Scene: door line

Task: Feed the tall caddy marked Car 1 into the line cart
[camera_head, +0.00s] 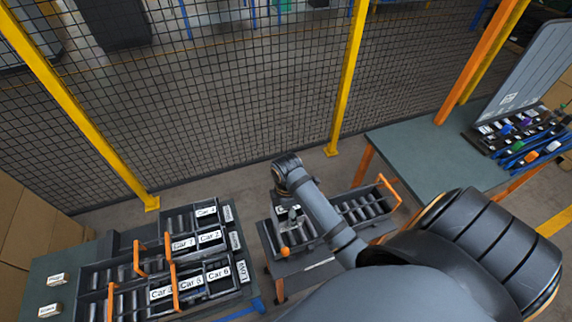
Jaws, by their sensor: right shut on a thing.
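My right arm comes in from the lower right, and its gripper (287,212) points down over the left part of the small line cart (277,288). It is shut on a dark caddy (297,240), whose marking I cannot read; the arm hides part of it. A second dark caddy with an orange handle (388,190) stands at the right of the cart. On the left bench, a label reading Car 1 (206,211) shows at the back of a group of dark, divided caddies. My left gripper is out of view.
The left bench (45,270) also holds caddies labelled Car 7 (184,244), Car 2 (210,237) and Car 6 (218,273), some with upright orange handles. A mesh fence (240,110) with yellow posts stands behind. A grey table (425,150) with coloured tools stands at the right.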

